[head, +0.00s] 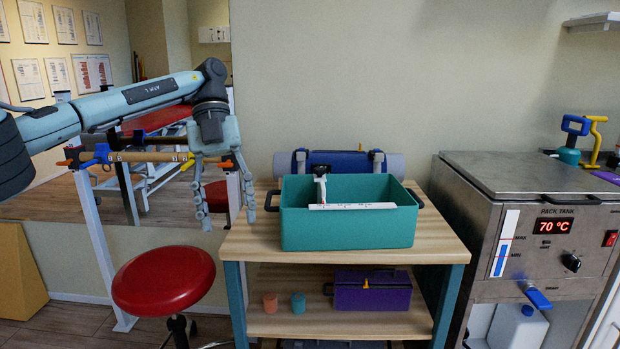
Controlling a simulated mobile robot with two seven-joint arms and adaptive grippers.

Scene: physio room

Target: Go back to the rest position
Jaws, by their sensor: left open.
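My left arm comes in from the left, and my left gripper (222,203) hangs with its fingers pointing down. It is open, with nothing between its fingers. It is at the left edge of the wooden shelf table, left of the teal bin (347,230), and looks apart from the bin. My right gripper is not in view.
The teal bin stands on the wooden table (262,245) and holds a white ruler-like strip (352,206). A purple box (372,295) sits on the lower shelf. A red stool (163,279) is below my left arm. A steel pack tank (530,174) stands at the right.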

